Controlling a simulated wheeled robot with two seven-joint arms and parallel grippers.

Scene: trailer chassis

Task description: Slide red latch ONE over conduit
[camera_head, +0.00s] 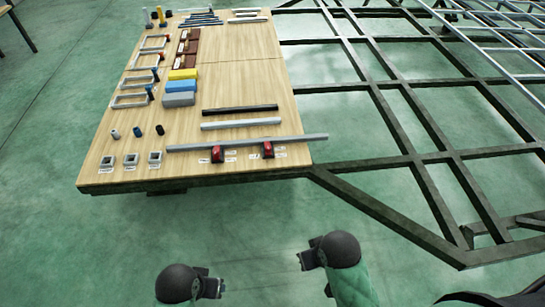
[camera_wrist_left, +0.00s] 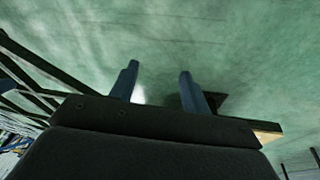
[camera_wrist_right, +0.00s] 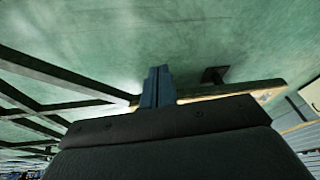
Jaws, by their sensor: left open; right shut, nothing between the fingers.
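Two small red latches stand at the table's front edge in the head view, a left one (camera_head: 217,154) and a right one (camera_head: 267,150). Small white labels lie beside them, too small to read, so I cannot tell which is ONE. A long grey conduit (camera_head: 305,138) lies along the front edge, just behind or against the latches; contact is unclear. My left gripper (camera_head: 214,286) is in front of the table over the floor, open and empty; its spread fingers show in the left wrist view (camera_wrist_left: 159,72). My right gripper (camera_head: 306,261) is also in front of the table, shut and empty, its fingers together in the right wrist view (camera_wrist_right: 158,75).
Behind the conduit lie a grey bar (camera_head: 240,123) and a black bar (camera_head: 240,109). Square sockets (camera_head: 131,160) stand at the table's front left, with coloured blocks (camera_head: 181,86) and frames farther back. A dark chassis frame (camera_head: 410,160) extends right. Space between grippers and table is clear.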

